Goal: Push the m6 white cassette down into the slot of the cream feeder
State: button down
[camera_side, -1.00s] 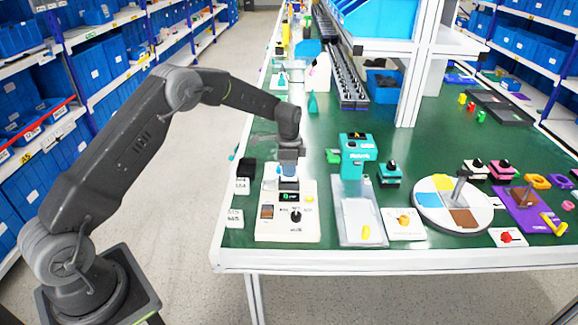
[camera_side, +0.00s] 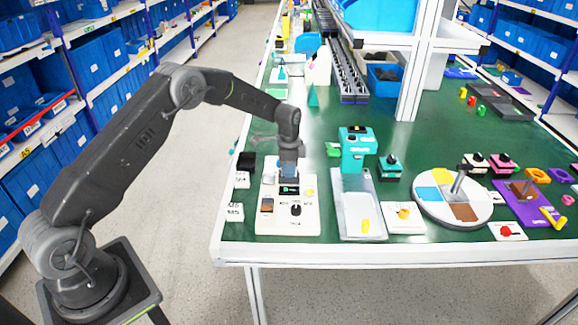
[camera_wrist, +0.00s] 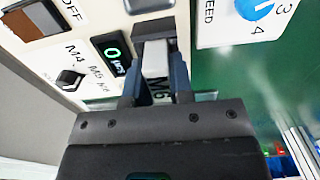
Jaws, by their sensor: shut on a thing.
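The cream feeder (camera_side: 277,226) stands at the near left of the green table. It has a small green-lit display (camera_wrist: 114,57), a dark rotary knob (camera_wrist: 70,78) with M4 and M5 marks, and a dark slot (camera_wrist: 153,28). My gripper (camera_wrist: 154,75) is shut on the white M6 cassette (camera_wrist: 156,65), with a finger on each side. The cassette's far end meets the dark slot in the wrist view; how deep it sits is hidden. In the side view my gripper (camera_side: 289,176) points down over the back of the feeder and mostly hides the cassette.
White M4 (camera_side: 241,181) and M5 (camera_side: 235,212) cassettes lie left of the feeder, by a black block (camera_side: 246,161). A clear tray (camera_side: 360,212) and a teal machine (camera_side: 356,150) stand to the right. A white panel with a blue dial (camera_wrist: 256,8) is close by.

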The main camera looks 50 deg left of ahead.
jog(key=c, duration=0.9)
grip_release()
jog(key=shift+f, duration=0.1)
notch_tip(320, 180, up, 14)
jog(key=shift+f, duration=0.1)
